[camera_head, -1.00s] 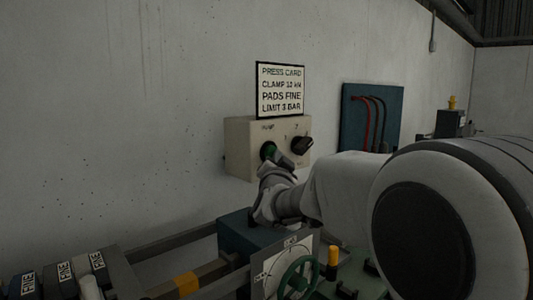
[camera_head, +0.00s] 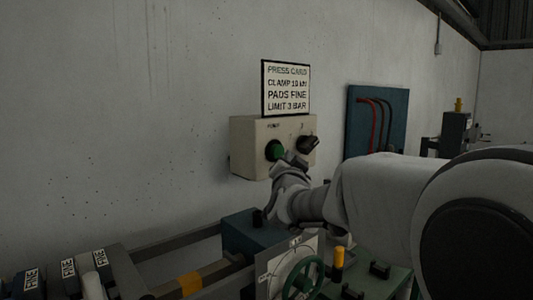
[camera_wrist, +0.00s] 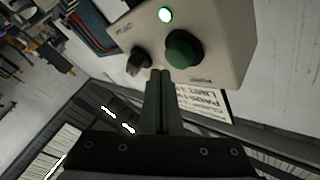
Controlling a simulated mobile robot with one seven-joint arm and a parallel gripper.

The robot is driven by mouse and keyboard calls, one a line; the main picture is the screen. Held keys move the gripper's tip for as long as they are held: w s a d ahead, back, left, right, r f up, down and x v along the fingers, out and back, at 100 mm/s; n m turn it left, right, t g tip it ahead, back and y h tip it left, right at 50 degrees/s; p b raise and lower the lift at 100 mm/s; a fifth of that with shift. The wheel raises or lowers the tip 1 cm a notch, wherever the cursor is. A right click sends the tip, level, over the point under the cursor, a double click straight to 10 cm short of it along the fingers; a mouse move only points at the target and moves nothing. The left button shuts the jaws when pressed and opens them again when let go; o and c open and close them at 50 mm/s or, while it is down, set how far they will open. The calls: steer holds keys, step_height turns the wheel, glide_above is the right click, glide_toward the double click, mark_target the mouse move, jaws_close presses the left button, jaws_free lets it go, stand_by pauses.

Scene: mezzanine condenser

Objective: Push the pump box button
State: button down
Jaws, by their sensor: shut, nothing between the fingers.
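The pump box (camera_head: 248,133) is a cream box on the wall with a green button (camera_head: 275,150) on the left and a black knob (camera_head: 308,144) on the right of its face. In the wrist view the green button (camera_wrist: 183,50) stands out from the box (camera_wrist: 222,22), with the black knob (camera_wrist: 138,60) and a lit pale green lamp (camera_wrist: 165,15) beside it. My gripper (camera_head: 290,158) is shut and empty, just in front of the box and to the right of the button. In the wrist view the shut fingertips (camera_wrist: 161,74) point toward the box, apart from the button in the picture.
A press card sign (camera_head: 287,88) stands above the box. A blue panel (camera_head: 375,120) with red and dark hoses hangs to the right. Below are a dial with a green handwheel (camera_head: 303,278), a blue block (camera_head: 248,232) and several boxes labelled FINE (camera_head: 68,270).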

steer(key=shift+s+d+b, duration=0.85)
steer(key=shift+s+b, duration=0.1)
steer(key=shift+s, duration=0.25)
steer(key=shift+s+d+b, duration=0.85)
steer(key=shift+s+b, duration=0.05)
steer(key=shift+s, duration=0.25)
steer(key=s+f+n+g+y+p, duration=0.1)
steer(key=s+f+n+g+p, duration=0.1)
steer(key=s+f, duration=0.4)
steer(key=s+f+n+g+y+p, duration=0.1)
steer(key=s+f+n+g, duration=0.3)
steer(key=s, duration=1.1)
steer(key=s+f+n+g+y+p, duration=0.1)
steer(key=s+f+n+g+p, duration=0.2)
steer(key=s+f+g, duration=0.4)
steer(key=s+a+f, duration=0.1)
steer(key=s, duration=0.3)
steer(key=shift+s+f+g, duration=0.2)
steer(key=shift+s+g, duration=0.1)
steer(key=shift+g, duration=0.1)
